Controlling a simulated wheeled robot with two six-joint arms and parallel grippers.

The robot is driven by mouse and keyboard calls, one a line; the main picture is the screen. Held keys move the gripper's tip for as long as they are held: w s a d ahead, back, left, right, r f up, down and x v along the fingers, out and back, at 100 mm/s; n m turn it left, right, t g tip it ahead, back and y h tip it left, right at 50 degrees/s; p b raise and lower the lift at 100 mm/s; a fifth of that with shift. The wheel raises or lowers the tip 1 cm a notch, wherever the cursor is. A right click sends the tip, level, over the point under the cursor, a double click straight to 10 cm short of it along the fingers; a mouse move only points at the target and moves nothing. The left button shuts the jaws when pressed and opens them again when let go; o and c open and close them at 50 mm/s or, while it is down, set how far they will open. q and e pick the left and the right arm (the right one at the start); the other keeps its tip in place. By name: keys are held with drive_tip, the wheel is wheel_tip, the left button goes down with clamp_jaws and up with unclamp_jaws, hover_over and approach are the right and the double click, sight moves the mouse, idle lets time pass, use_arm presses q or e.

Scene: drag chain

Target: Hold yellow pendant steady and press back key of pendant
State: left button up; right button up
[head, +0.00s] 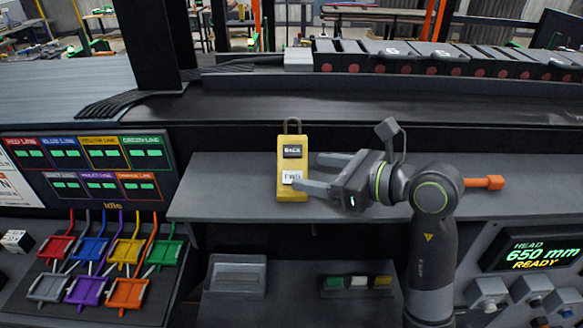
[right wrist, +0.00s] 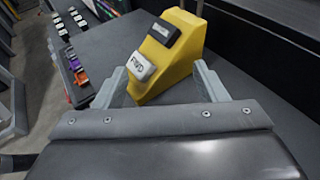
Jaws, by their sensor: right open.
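The yellow pendant (head: 292,168) stands on the grey shelf in the head view, with a grey loop at its top. Its dark back key (head: 292,151) is above its white FWD key (head: 291,177). In the right wrist view the pendant (right wrist: 168,55) shows its dark key (right wrist: 161,32) and white FWD key (right wrist: 140,67). My right gripper (head: 312,174) is open, just right of the pendant's lower half. Its fingers (right wrist: 158,82) spread to either side of the pendant's near end in the wrist view; I cannot tell whether they touch it. My left gripper is not in view.
The grey shelf (head: 226,186) is clear left of the pendant. A line status panel (head: 88,167) stands at the left, above several coloured holders (head: 127,252). A height display (head: 540,250) is at the right. A dark chain (head: 440,57) lies along the back.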

sight(299, 172)
drive_tip(key=b+x, duration=0.1)
drive_tip(key=x, duration=0.1)
drive_tip(key=shift+w+a+f+b, duration=0.1)
drive_tip(key=shift+a+f+b, duration=0.2)
drive_tip(key=shift+b, duration=0.05)
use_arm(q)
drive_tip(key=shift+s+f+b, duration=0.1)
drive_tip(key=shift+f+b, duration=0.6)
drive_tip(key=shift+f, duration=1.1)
use_arm(e)
drive_tip(key=shift+x, duration=0.85)
drive_tip(key=shift+r, duration=0.1)
